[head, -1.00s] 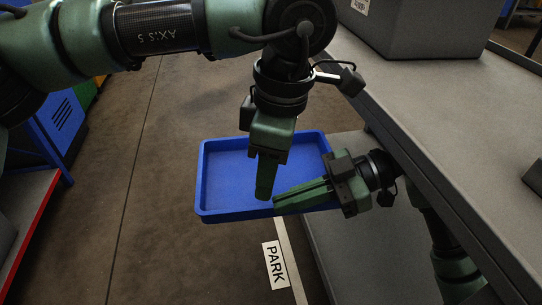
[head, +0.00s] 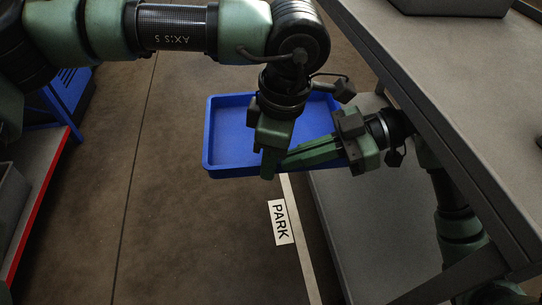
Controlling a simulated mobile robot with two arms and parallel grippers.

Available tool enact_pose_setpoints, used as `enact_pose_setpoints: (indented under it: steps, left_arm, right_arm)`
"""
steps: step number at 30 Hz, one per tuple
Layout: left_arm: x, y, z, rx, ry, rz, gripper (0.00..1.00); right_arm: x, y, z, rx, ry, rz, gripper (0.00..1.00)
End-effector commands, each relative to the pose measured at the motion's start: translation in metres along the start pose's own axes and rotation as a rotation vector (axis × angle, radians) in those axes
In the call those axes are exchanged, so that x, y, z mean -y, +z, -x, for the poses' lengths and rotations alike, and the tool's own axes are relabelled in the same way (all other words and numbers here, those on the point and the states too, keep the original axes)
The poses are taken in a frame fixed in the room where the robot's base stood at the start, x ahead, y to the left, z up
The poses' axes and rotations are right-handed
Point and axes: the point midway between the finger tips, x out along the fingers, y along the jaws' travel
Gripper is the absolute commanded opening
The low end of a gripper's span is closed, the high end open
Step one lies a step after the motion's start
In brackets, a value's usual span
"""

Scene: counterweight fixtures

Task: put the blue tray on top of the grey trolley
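The blue tray (head: 232,146) is shallow and rectangular, in the middle of the head view, partly behind my grippers. I cannot tell what it rests on. A grey unit on the right, which looks like the trolley, has a wide flat top (head: 430,75) and a lower shelf (head: 365,235). My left gripper (head: 269,168) points down in front of the tray's near rim. My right gripper (head: 285,164) comes from the right, its fingers across the tray's near right part. The fingertips of both overlap in the picture. Whether either grips the rim is hidden.
A dark grey box (head: 455,6) stands on the unit's top at the far edge. A white PARK label (head: 280,222) lies on the floor beside a pale line. A red-edged bench (head: 42,205) is at the left. Brown floor between bench and unit is clear.

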Motion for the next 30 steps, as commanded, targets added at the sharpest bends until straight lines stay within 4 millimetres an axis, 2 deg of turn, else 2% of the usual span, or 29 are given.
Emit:
enact_pose_setpoints:
  steps: [3, 4, 5, 14, 19, 23, 30]
  left_arm:
    - [0.003, 0.001, 0.000, -0.001, -0.006, -0.006, 0.00]
    - [0.003, 0.001, 0.000, -0.001, -0.006, -0.006, 0.28]
    - [0.003, 0.001, 0.000, -0.001, -0.007, -0.007, 0.36]
    - [0.002, 0.001, 0.000, 0.000, -0.005, -0.005, 0.36]
    - [0.002, 0.001, 0.010, -0.001, -0.003, -0.004, 0.36]
    - [0.001, 0.001, 0.029, 0.000, -0.002, -0.004, 0.36]
    - [0.001, 0.001, 0.076, 0.000, -0.002, -0.004, 0.36]
  right_arm:
    - [-0.003, 0.000, 0.002, 0.000, 0.011, -0.002, 0.00]
    - [-0.003, 0.000, 0.002, 0.000, 0.012, -0.002, 0.00]
    - [-0.004, 0.000, 0.002, 0.000, 0.012, -0.003, 0.00]
    - [-0.003, 0.000, 0.001, 0.000, 0.009, -0.001, 0.00]
    - [-0.002, 0.000, 0.001, -0.001, 0.009, -0.001, 0.00]
    - [-0.002, 0.000, 0.001, -0.001, 0.008, -0.001, 0.00]
    - [-0.002, 0.000, 0.001, -0.001, 0.008, -0.001, 0.00]
